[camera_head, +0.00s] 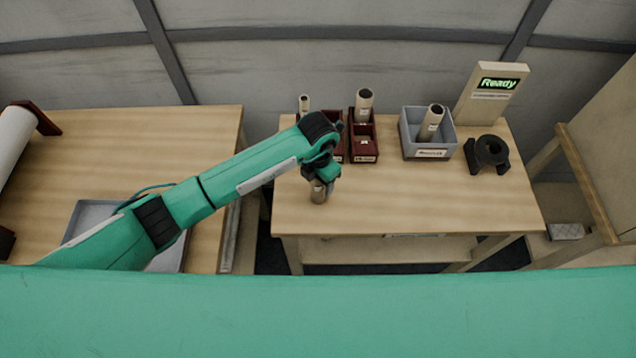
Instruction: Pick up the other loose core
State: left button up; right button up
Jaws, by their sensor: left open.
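A loose core (318,195), a short tan-brown tube, stands on the right-hand table near its front left part. My left gripper (323,180) is right above it, pointing down, and is open. The gripper hides the core's upper part, and I cannot tell whether the fingers touch it. Another core (432,121) leans in a grey box (411,150) with a white label. Two more cores stand upright at the dark red boxes, a thin one (304,102) on the left and a thicker one (364,104) on the right. My right gripper is not in view.
The right-hand dark red box (364,153) stands beside the grey box. A black holder (487,152) and a "Ready" sign (494,88) are at the right. The table's front right (440,200) is clear. A left table (110,150) carries a white roll (13,138) and a grey tray (90,212).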

pick_arm(q)
jog(key=c, duration=1.1)
jog(key=shift+o, duration=0.2)
jog(key=shift+r, duration=0.1)
